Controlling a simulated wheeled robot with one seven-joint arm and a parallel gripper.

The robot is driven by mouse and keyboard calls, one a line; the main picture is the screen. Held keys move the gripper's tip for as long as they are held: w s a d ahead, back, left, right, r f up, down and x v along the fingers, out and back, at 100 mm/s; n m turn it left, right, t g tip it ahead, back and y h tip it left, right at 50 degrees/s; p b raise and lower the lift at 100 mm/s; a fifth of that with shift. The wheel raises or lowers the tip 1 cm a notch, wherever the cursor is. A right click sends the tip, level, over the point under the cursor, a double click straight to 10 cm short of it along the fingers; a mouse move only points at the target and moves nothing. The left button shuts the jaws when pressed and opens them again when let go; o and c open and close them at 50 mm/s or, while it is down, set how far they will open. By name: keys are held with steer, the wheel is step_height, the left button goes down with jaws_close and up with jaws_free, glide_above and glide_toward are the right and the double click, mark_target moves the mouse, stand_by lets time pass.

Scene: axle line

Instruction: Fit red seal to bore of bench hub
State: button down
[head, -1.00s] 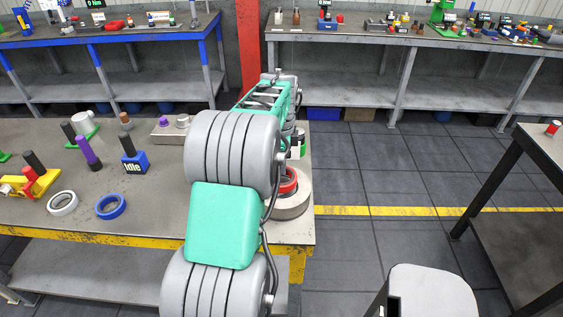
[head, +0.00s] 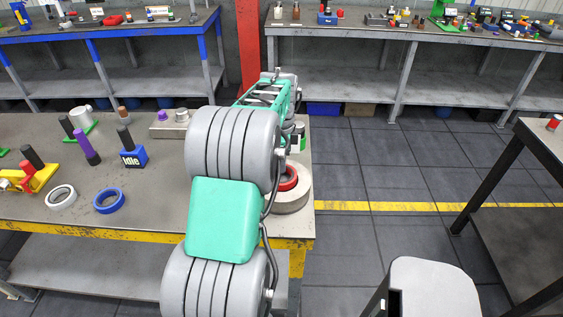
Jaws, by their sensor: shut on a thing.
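The bench hub (head: 293,201) is a wide, pale beige round piece near the right end of the near bench, partly hidden by my arm. The red seal (head: 290,179) is a red ring over the middle of the hub, its left side hidden behind my arm. I cannot tell whether it is in the bore or just above it. My gripper (head: 298,140) shows only in part, beyond the big grey arm joint and above the seal. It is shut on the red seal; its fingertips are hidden.
A white ring (head: 61,197) and a blue ring (head: 109,201) lie on the near bench (head: 160,222), left of my arm. Open floor lies to the right.

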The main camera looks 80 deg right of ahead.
steer(key=shift+f, duration=0.3)
steer(key=c, duration=1.5)
jaws_free()
steer(key=shift+a, duration=0.1)
steer(key=shift+o, duration=0.2)
steer(key=shift+r, duration=0.1)
steer(key=shift+r, duration=0.15)
step_height(320, 180, up, 8)
steer(key=shift+f+b, duration=0.25)
steer(key=shift+b, duration=0.35)
